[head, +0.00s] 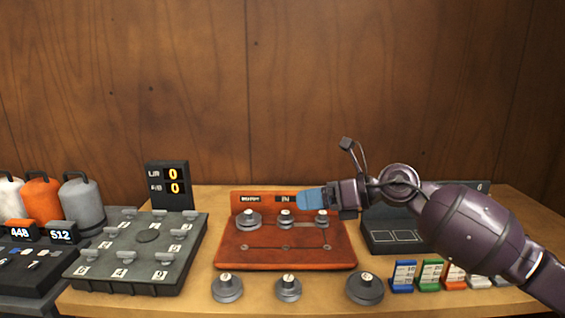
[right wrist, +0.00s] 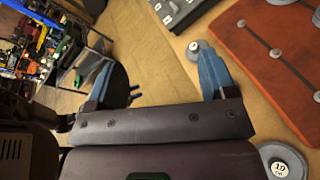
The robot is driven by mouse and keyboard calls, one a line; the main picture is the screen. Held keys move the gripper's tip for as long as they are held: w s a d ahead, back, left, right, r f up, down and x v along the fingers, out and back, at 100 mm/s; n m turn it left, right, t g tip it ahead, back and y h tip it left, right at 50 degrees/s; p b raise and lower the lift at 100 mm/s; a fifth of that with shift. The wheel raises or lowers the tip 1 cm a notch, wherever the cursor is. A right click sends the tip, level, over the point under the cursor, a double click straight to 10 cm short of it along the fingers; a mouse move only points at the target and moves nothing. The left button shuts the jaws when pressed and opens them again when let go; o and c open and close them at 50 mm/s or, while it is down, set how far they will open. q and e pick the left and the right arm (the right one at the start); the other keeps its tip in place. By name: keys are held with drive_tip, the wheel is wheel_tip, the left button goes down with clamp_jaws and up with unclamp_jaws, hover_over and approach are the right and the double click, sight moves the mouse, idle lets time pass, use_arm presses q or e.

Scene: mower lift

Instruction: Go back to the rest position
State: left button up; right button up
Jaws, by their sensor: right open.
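My right gripper (head: 312,198) reaches in from the right in the head view, above the back right part of the red-brown board. In the right wrist view its two blue fingers (right wrist: 165,85) are spread wide apart with nothing between them. The red-brown board (head: 285,257) carries several grey knobbed weights along its back, including one at the left (head: 248,219). My left gripper does not show in either view.
Three grey weights stand in front of the board, one at the right (head: 364,288). A grey keyed panel (head: 140,250) and a display reading zeros (head: 170,185) are at left. Jugs (head: 83,203) stand far left. Coloured cards (head: 430,274) line the front right. A wooden wall closes the back.

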drive_tip(key=s+d+f+m+t+h, duration=0.2)
drive_tip(key=d+f+m+t+h, duration=0.25)
drive_tip(key=m, duration=0.75)
drive_tip(key=s+d+f+m+t+h, duration=0.15)
drive_tip(key=d+f+m+t, duration=0.3)
drive_tip(key=f+m, duration=0.55)
drive_tip(key=s+d+f+m+t+h, duration=0.25)
drive_tip(key=f+m+t, duration=0.2)
drive_tip(key=m, duration=0.85)
drive_tip(key=s+d+f+m+g+h, duration=0.2)
drive_tip(key=s+d+f+m, duration=0.1)
drive_tip(key=s+f, duration=0.4)
drive_tip(key=s+d+f+m+g+h, duration=0.2)
drive_tip(key=s+d+f+m, duration=0.1)
drive_tip(key=s+f, duration=0.5)
drive_tip(key=s+d+f+m+g+h, duration=0.2)
drive_tip(key=s+f, duration=0.5)
drive_tip(key=s, duration=0.5)
drive_tip(key=shift+s+d+f+m, duration=0.2)
drive_tip(key=shift+d+f+m, duration=0.2)
drive_tip(key=shift+d+m, duration=0.6)
drive_tip(key=shift+a, duration=0.1)
